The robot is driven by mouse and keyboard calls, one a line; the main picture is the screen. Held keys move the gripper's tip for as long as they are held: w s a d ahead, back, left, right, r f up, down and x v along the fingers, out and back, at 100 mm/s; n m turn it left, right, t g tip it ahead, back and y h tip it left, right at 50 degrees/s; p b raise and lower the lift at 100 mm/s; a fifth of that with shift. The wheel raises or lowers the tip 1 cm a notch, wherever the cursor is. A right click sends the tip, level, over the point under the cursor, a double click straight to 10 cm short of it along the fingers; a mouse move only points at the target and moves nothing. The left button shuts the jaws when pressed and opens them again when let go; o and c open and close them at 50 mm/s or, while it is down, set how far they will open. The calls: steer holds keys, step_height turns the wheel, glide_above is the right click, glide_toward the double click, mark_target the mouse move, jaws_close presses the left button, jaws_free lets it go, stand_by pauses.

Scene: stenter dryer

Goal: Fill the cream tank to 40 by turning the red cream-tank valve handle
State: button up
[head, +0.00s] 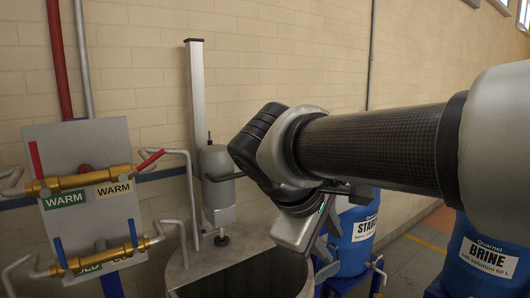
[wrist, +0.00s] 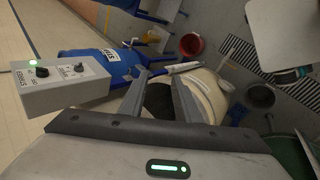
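A valve panel (head: 95,190) hangs on the wall at the left of the head view. Its upper brass pipes, labelled WARM, carry two red handles, one at the left (head: 36,158) and one at the right (head: 150,160). I cannot tell which belongs to the cream tank. A grey open tank (head: 235,250) stands below my arm; its level is not readable. A cream-coloured round vessel (wrist: 208,97) lies beyond my fingers in the wrist view. My gripper (wrist: 160,74) is open and empty, well to the right of the panel and touching no handle.
Blue handles (head: 60,252) sit lower on the panel. A post with a grey motor (head: 217,175) stands between panel and arm. Blue STA- (head: 357,232) and BRINE (head: 485,262) barrels are at right. The wrist view shows a control box (wrist: 60,88) and red bucket (wrist: 191,44).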

steer(key=w+a+r+n+t+h+b, duration=0.1)
steer(key=w+a+r+n+t, duration=0.15)
steer(key=a, duration=0.45)
steer(key=w+a+r+n+t, duration=0.2)
steer(key=w+a+n, duration=0.1)
steer(key=a, duration=0.5)
steer(key=n+t+y+b, duration=0.1)
steer(key=n+t+b, duration=0.1)
steer(key=n+t, duration=0.5)
glide_toward(158, 156)
steer(key=x, duration=0.4)
steer(key=p+x, duration=0.1)
steer(key=x, duration=0.4)
steer(key=p+x, duration=0.1)
steer(key=x, duration=0.3)
steer(key=shift+w+a+f, duration=0.2)
steer(key=shift+w+a, duration=0.15)
steer(key=shift+w, duration=0.1)
jaws_close()
